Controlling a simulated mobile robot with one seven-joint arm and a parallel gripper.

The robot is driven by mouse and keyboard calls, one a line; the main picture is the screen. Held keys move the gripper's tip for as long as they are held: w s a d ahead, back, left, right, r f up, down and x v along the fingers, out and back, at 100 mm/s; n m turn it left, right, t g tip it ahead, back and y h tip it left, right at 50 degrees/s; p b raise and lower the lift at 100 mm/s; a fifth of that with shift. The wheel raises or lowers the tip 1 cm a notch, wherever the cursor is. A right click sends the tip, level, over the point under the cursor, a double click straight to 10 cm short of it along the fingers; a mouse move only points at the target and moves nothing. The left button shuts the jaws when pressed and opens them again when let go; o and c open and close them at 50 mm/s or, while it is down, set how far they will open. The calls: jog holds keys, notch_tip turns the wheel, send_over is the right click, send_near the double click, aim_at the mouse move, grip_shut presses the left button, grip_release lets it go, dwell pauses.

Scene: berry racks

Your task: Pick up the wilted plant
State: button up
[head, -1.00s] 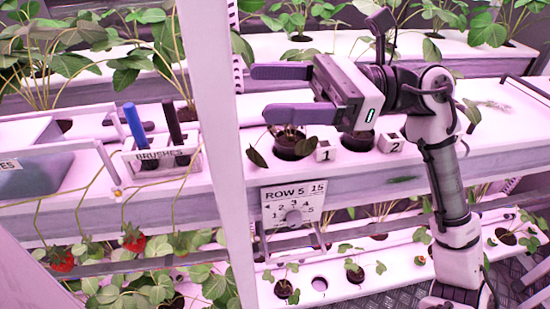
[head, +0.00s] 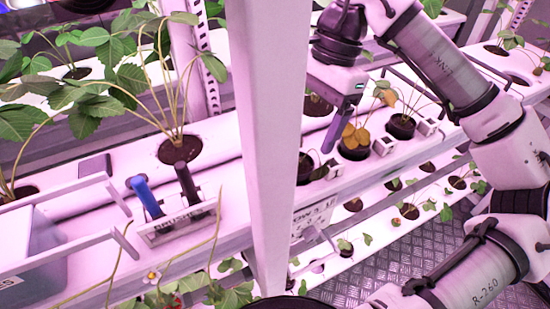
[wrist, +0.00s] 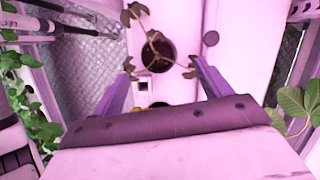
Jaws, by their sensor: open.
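The wilted plant (wrist: 155,38), with drooping brownish leaves on thin stems, stands in a dark round pot in the wrist view. My gripper (wrist: 162,70) is open, with its purple fingers on either side of the lower part of that pot. The fingers look apart from the stems; their height above the shelf is hard to tell. In the head view, a dark drooping plant (head: 304,163) beside the white post looks like the same one, partly hidden. One finger of my gripper (head: 330,140) shows there, pointing down; the other is hidden.
A yellow-brown plant (head: 356,134) and another potted plant (head: 402,122) stand to the right on the same shelf, with small number blocks. The white post (head: 265,130) blocks part of the head view.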

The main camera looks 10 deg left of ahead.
jog(key=shift+d, duration=0.2)
jog(key=shift+s+f+h, duration=0.15)
jog(key=shift+f+h, duration=0.15)
jog(key=shift+f, duration=0.4)
jog(key=p+x, duration=0.1)
jog(key=x, duration=0.5)
jog(key=shift+a+p, duration=0.15)
jog(key=shift+p, duration=0.2)
jog(key=c, duration=1.1)
